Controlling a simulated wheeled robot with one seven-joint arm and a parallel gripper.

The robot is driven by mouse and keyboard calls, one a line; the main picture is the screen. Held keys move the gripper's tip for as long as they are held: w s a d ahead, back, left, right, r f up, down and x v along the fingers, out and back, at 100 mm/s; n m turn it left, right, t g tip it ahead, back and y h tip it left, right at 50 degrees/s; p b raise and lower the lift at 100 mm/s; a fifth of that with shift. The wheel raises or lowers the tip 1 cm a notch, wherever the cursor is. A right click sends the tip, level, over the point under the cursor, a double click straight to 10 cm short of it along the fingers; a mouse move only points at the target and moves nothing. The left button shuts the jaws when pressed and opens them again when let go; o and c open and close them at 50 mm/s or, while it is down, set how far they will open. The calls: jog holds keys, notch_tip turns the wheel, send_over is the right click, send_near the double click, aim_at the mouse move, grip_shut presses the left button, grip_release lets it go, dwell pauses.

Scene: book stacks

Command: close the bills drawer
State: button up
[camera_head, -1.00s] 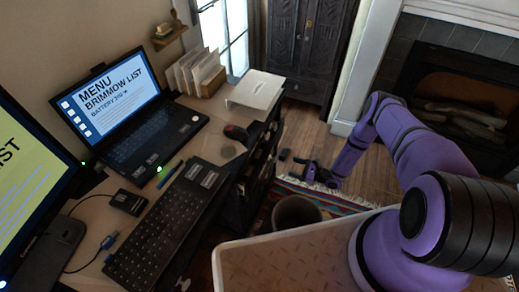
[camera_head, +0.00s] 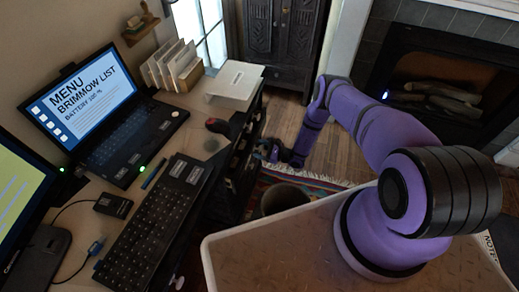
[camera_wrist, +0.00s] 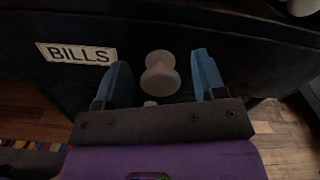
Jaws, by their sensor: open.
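The bills drawer (camera_wrist: 215,40) has a dark front with a white label reading BILLS (camera_wrist: 76,53) and a pale round knob (camera_wrist: 160,77). My gripper (camera_wrist: 160,80) is open, with one blue finger on each side of the knob. The fingers appear apart from the knob; whether they touch the drawer front, I cannot tell. In the head view my gripper (camera_head: 268,150) is low beside the desk's dark drawer side, and the bills drawer cannot be made out clearly there. How far the drawer stands out is unclear.
A round bin (camera_head: 282,199) stands on the rug below my gripper. A fireplace (camera_head: 445,85) is at the right.

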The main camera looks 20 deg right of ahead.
aim_at(253, 147)
jog(key=shift+w+a, duration=0.1)
jog(key=shift+c, duration=0.5)
grip_shut()
jog(key=shift+x, duration=2.2)
jog(key=shift+r, duration=0.1)
jog(key=shift+o, duration=0.5)
grip_release()
jog(key=shift+a, duration=0.1)
jog(key=v, duration=1)
jog(key=shift+s+d, duration=0.2)
jog(key=shift+d, duration=0.15)
